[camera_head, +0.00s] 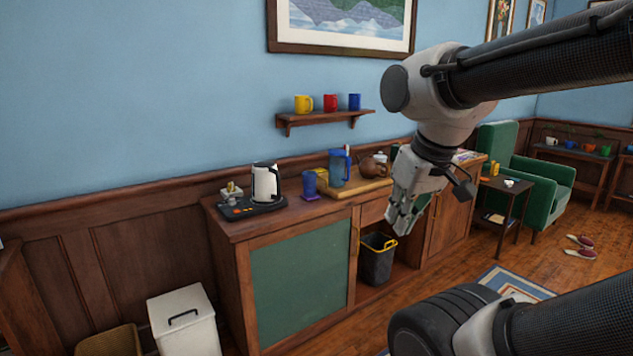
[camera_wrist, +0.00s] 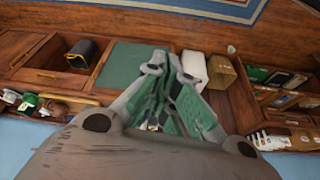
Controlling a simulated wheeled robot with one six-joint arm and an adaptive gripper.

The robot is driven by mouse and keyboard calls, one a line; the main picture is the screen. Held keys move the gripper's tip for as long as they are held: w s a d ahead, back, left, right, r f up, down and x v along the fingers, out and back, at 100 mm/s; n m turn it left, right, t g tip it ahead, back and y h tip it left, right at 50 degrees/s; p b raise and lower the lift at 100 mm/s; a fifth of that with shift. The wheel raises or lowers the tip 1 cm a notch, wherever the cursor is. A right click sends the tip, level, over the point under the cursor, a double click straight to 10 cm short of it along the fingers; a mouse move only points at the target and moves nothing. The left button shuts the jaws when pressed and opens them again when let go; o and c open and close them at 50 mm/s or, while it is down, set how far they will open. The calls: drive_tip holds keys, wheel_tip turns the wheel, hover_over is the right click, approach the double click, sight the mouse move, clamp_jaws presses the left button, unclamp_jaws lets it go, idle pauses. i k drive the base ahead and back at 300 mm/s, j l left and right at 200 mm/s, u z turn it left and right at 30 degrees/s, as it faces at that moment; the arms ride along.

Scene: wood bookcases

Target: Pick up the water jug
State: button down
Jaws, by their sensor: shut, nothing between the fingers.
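A blue jug (camera_head: 339,169), which looks like the water jug, stands upright on a wooden board on the cabinet top. My gripper (camera_head: 402,218) hangs in front of the cabinet, to the right of the jug and lower, apart from it. Its fingers are shut and empty. The gripper (camera_wrist: 170,72) also shows in the wrist view, above the floor and the green cabinet door. I cannot make out the jug clearly in the wrist view.
A white kettle (camera_head: 265,183) on a dark base, a blue cup (camera_head: 309,184) and a brown teapot (camera_head: 374,166) share the cabinet top (camera_head: 270,222). Mugs stand on the wall shelf (camera_head: 325,117) above. A dark bin (camera_head: 377,260) sits in the cabinet opening; a white bin (camera_head: 184,322) stands left.

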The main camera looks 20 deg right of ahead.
sight(338, 157)
drive_tip(key=i+l+z, duration=0.15)
drive_tip(key=i+l, duration=0.2)
drive_tip(key=i+l+z, duration=0.15)
drive_tip(key=i+l, duration=0.2)
drive_tip(key=i, duration=0.15)
drive_tip(key=i+l+z, duration=0.15)
drive_tip(key=i, duration=0.3)
drive_tip(key=i+l+z, duration=0.2)
drive_tip(key=i+l, duration=0.15)
drive_tip(key=i+l+z, duration=0.15)
drive_tip(key=i, duration=0.4)
